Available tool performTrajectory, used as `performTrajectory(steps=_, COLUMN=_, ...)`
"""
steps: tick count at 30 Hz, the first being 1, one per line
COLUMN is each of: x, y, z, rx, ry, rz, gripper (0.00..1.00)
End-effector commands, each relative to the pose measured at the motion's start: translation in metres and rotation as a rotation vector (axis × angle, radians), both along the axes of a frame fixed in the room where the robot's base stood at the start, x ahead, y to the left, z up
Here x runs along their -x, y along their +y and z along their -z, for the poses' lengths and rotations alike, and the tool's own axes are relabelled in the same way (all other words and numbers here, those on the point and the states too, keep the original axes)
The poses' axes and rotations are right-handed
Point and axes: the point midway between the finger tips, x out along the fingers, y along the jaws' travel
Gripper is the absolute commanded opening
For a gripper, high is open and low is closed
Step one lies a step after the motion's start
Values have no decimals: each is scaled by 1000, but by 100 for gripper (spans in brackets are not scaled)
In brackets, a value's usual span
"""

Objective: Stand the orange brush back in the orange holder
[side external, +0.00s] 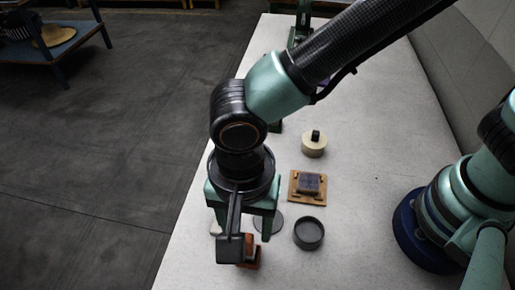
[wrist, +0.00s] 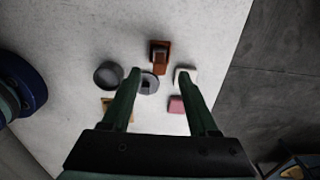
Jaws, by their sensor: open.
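An orange-brown piece with a dark part (wrist: 161,50) stands near the table edge, at the top middle of the wrist view. It also shows in the side view (side external: 250,254), partly hidden by my wrist parts. It looks like the orange holder and brush together, but I cannot clearly separate the two or tell how the brush sits. My gripper (wrist: 159,74) is open and empty, its fingers pointing down above the table. It also shows in the side view (side external: 245,226), above and just behind the orange piece.
A dark round dish (side external: 308,234), a grey disc (wrist: 149,84), a white block (wrist: 190,73) and a pink block (wrist: 176,105) lie close around. A wooden board with a dark pad (side external: 307,187) and a cream round piece (side external: 314,146) are farther back. The table's right side is fairly clear.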

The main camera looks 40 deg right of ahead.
Motion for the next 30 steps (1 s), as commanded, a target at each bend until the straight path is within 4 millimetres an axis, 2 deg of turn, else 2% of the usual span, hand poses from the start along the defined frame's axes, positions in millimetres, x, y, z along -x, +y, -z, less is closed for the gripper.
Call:
performTrajectory(steps=3, x=0, y=0, z=-20, rx=-4, ry=-2, rz=0, gripper=60)
performTrajectory(steps=9, x=-1, y=-1, z=-37, rx=-2, ry=-1, rz=-1, gripper=60)
performTrajectory(steps=11, x=-6, y=-5, z=-42, rx=-8, ry=-5, rz=-9, gripper=60)
performTrajectory(steps=14, x=-26, y=-24, z=-55, rx=-32, ry=-24, rz=-48, gripper=60)
performTrajectory(steps=17, x=-56, y=-60, z=-74, rx=-69, ry=-71, rz=-127, gripper=60)
performTrajectory(steps=21, x=-93, y=-128, z=-99, rx=-93, ry=-172, rz=-270, gripper=60)
performTrajectory(steps=25, x=-110, y=-193, z=-118, rx=-66, ry=-278, rz=-409, gripper=60)
performTrajectory(steps=30, x=-112, y=-271, z=-132, rx=34, ry=-395, rz=-581, gripper=60)
